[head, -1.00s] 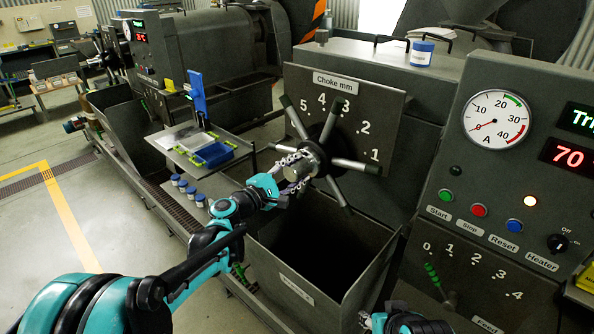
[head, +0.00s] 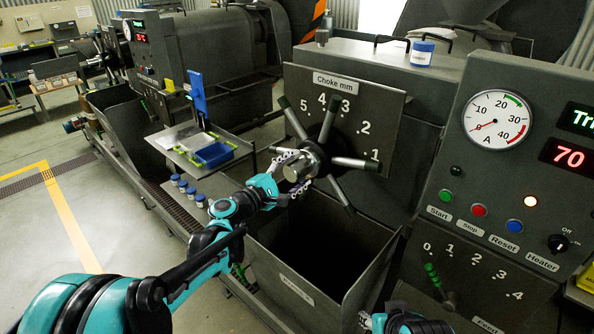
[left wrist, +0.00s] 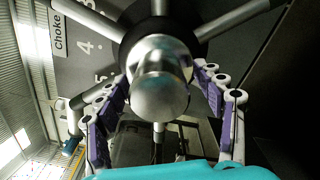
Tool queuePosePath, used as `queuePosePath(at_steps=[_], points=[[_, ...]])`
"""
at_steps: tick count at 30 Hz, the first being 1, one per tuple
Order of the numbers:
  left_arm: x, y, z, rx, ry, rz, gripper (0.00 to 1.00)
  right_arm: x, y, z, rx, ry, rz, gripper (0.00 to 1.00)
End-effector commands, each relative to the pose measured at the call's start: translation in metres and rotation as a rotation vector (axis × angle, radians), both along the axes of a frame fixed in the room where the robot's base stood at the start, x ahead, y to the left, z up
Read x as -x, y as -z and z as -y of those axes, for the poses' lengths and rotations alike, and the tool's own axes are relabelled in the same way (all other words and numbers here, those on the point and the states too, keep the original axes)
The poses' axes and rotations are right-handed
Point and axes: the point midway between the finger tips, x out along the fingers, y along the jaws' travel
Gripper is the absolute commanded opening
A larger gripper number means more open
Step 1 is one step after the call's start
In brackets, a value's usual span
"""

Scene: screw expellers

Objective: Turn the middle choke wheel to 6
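The choke wheel (head: 307,160) has a metal hub and several spokes, in front of a dark plate (head: 385,100) labelled "Choke mm". The numbers 5, 4, 3, 2 and 1 show on the plate; I see no 6. One spoke points right to near the 1, another to upper left near the 5. My right gripper (head: 400,323) is cut off at the bottom edge.
A dark open bin (head: 325,245) stands below the wheel. A control panel (head: 480,150) with a gauge and buttons is at the right. A tray (head: 180,145) with a blue box is at left. Another machine (head: 215,55) stands behind.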

Motion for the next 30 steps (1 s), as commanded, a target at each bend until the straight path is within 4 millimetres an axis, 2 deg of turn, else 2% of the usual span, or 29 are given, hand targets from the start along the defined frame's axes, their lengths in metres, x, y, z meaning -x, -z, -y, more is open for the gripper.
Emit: queuePosePath(at_steps=[5, 8, 21, 30], points=[[0.003, 0.0, -0.003, 0.0, -0.001, 0.0, 0.68, 0.0, 0.0, 0.0, 0.0, 0.0, 0.0, 0.4], [0.011, 0.0, -0.011, -0.001, -0.002, 0.001, 0.68, 0.0, 0.0, 0.0, 0.0, 0.0, 0.0, 0.4], [0.077, 0.001, -0.07, 0.0, -0.002, 0.0, 0.68, 0.0, 0.0, 0.0, 0.0, 0.0, 0.0, 0.4], [0.089, 0.001, -0.081, 0.0, 0.0, 0.0, 0.68, 0.0, 0.0, 0.0, 0.0, 0.0, 0.0, 0.4]])
